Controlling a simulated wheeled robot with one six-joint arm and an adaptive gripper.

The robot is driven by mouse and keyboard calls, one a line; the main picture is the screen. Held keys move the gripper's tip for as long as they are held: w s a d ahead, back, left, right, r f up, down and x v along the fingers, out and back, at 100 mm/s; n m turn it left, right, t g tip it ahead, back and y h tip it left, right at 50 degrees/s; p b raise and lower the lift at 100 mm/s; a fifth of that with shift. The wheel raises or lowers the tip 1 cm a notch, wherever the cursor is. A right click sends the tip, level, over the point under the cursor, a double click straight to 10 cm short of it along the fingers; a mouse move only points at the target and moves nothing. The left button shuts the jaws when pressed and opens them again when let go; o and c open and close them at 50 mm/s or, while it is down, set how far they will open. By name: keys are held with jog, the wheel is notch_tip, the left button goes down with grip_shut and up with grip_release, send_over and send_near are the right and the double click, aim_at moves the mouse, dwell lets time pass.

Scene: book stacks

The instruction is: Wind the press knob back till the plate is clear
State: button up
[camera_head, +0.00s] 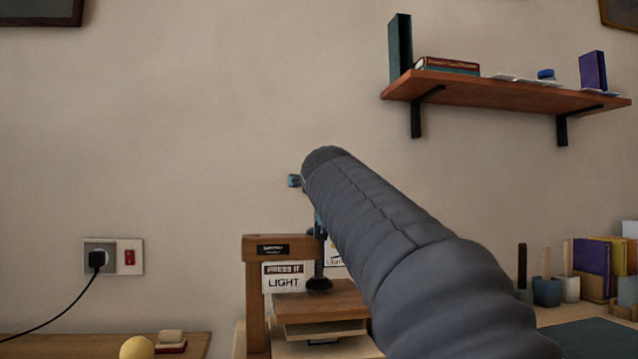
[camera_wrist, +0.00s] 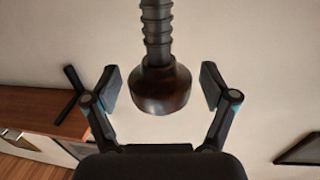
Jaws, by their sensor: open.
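The press knob (camera_wrist: 160,88) is dark brown and rounded, on a threaded screw (camera_wrist: 158,28), in the wrist view. My gripper (camera_wrist: 160,86) is open, with one finger on each side of the knob and a visible gap at both. In the head view my arm hides the knob and most of my gripper; one fingertip (camera_head: 294,181) shows. The wooden press frame (camera_head: 256,300) stands below, with a sign reading "PRESS IT LIGHT". The screw's dark foot (camera_head: 319,284) is at the wooden plate (camera_head: 345,298); I cannot tell whether they touch. Light layers lie under the plate.
A wall shelf (camera_head: 480,92) with books is at the upper right. Pots and books stand on the right near a dark green mat (camera_head: 590,337). A wall socket (camera_head: 113,257) with a plugged cable is at the left, above a table holding a yellow ball (camera_head: 137,348).

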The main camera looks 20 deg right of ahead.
jog(key=shift+s, duration=0.1)
jog(key=v, duration=1.1)
jog(key=shift+s, duration=0.4)
jog(key=shift+a, duration=0.1)
